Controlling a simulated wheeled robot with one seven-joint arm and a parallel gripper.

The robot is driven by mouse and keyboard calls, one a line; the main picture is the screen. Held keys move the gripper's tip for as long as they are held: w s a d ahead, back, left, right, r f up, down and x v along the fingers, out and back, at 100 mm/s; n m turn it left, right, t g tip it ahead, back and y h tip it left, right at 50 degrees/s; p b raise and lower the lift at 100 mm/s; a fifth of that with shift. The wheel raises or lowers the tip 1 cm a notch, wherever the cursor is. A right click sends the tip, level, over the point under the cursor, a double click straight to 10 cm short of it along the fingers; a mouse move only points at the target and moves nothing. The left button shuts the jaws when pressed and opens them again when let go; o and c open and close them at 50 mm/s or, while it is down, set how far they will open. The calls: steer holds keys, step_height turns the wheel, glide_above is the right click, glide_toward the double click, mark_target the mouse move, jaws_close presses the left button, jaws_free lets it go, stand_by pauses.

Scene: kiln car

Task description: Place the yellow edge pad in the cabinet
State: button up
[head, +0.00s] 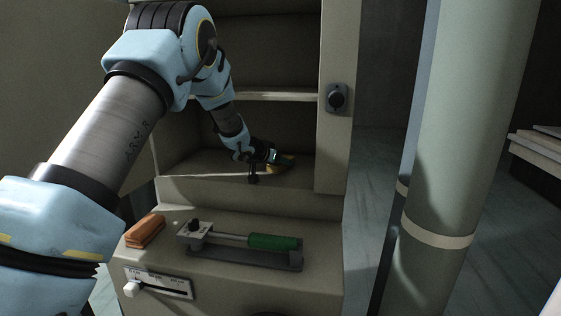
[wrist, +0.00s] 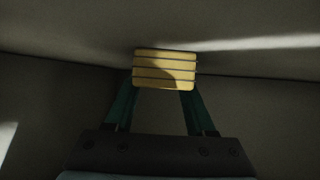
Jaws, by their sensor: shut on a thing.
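The yellow edge pad (wrist: 165,62) is a small block with dark grooves across it, seen between my gripper's two teal fingers in the wrist view. In the head view the pad (head: 286,166) is small and partly hidden by the fingers. My gripper (head: 275,158) is shut on it. The open cabinet (head: 230,186) stands ahead, with a middle shelf. My gripper and the pad are inside its lower compartment, low over the floor toward the right. I cannot tell whether the pad touches the floor.
The cabinet's middle shelf (head: 279,96) lies above my gripper. In front, a ledge bears an orange-brown block (head: 145,231) and a green-handled tool (head: 271,242) on a grey base. A thick upright pipe (head: 459,130) stands at the right. The lower compartment's left floor looks clear.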

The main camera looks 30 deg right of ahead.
steer(key=o, duration=1.3)
steer(key=shift+r, duration=0.2)
steer(key=b+v, duration=0.1)
steer(key=v, duration=1.1)
steer(key=shift+f+b, duration=0.1)
steer(key=shift+b, duration=0.25)
steer(key=w+a+f+n+t+y, duration=0.1)
steer(key=a+f+n+y, duration=0.2)
steer(key=a, duration=1.1)
steer(key=w+a+f+n+t+y, duration=0.1)
steer(key=a+n+y, duration=0.35)
steer(key=a, duration=0.95)
steer(key=s+a+f+n+g+y, duration=0.1)
steer(key=s+a+g, duration=0.1)
steer(key=s+a, duration=0.3)
steer(key=s+a+f+n+g+y, duration=0.1)
steer(key=s+a+f+n, duration=0.1)
steer(key=s+a, duration=0.4)
steer(key=s+a+f+n+g+y, duration=0.1)
steer(key=s+a+f+g, duration=0.1)
steer(key=s+a, duration=0.4)
steer(key=shift+s+n+g, duration=0.25)
steer(key=shift+s+g, duration=0.05)
steer(key=shift+s, duration=1.05)
